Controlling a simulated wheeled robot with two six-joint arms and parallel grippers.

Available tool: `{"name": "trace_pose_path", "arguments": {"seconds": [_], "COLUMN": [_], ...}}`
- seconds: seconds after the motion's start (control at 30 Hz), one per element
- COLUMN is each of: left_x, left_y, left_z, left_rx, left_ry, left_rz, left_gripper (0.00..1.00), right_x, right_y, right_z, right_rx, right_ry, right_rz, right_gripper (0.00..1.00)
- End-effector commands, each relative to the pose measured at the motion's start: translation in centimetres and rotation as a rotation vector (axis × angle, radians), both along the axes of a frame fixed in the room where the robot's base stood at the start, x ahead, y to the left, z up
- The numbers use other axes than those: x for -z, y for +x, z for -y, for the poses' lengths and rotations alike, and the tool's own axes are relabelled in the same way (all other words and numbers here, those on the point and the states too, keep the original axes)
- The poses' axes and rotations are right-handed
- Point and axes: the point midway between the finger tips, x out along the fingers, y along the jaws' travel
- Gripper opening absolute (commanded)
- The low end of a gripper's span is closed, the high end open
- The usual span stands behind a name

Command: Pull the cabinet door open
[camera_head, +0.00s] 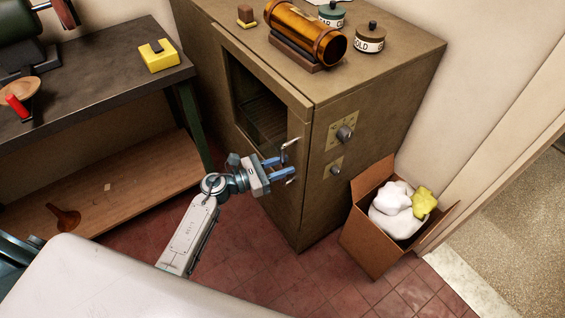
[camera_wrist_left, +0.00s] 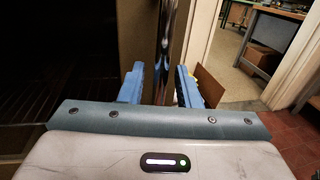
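The cabinet (camera_head: 385,95) is a brown metal box with a dark window (camera_head: 255,100) in its front door. The door looks shut in its frame. A shiny bar handle (camera_head: 290,146) stands at the door's right edge. My left gripper (camera_head: 285,167) is at the handle, its two blue fingers apart. In the left wrist view the handle (camera_wrist_left: 166,40) runs upright between the open fingers (camera_wrist_left: 160,82), with a gap on each side. My right gripper is in neither view.
A brass cylinder (camera_head: 305,32) on a wooden cradle and two lidded pots (camera_head: 369,42) stand on the cabinet top. A cardboard box (camera_head: 375,248) with white and yellow cloths sits right of the cabinet. A workbench (camera_head: 90,75) stands left. Tiled floor (camera_head: 250,255) before the cabinet is clear.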

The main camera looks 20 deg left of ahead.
Motion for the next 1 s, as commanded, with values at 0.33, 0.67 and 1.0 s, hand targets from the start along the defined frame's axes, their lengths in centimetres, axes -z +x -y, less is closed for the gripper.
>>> {"name": "trace_pose_path", "arguments": {"seconds": [0.33, 0.67, 1.0], "left_x": [0.05, 0.04, 0.28], "left_y": [0.21, 0.2, -0.54], "left_z": [0.23, 0.21, -0.42], "left_rx": [0.0, 0.0, 0.03], "left_ry": [0.0, 0.0, 0.002], "left_rz": [0.0, 0.0, 0.001], "left_gripper": [0.26, 0.0, 0.0], "right_x": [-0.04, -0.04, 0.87], "right_y": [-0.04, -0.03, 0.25], "right_z": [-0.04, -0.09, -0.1], "right_rx": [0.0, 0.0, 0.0], "right_ry": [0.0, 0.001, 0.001], "right_rz": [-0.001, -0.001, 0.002], "right_gripper": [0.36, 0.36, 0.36]}}
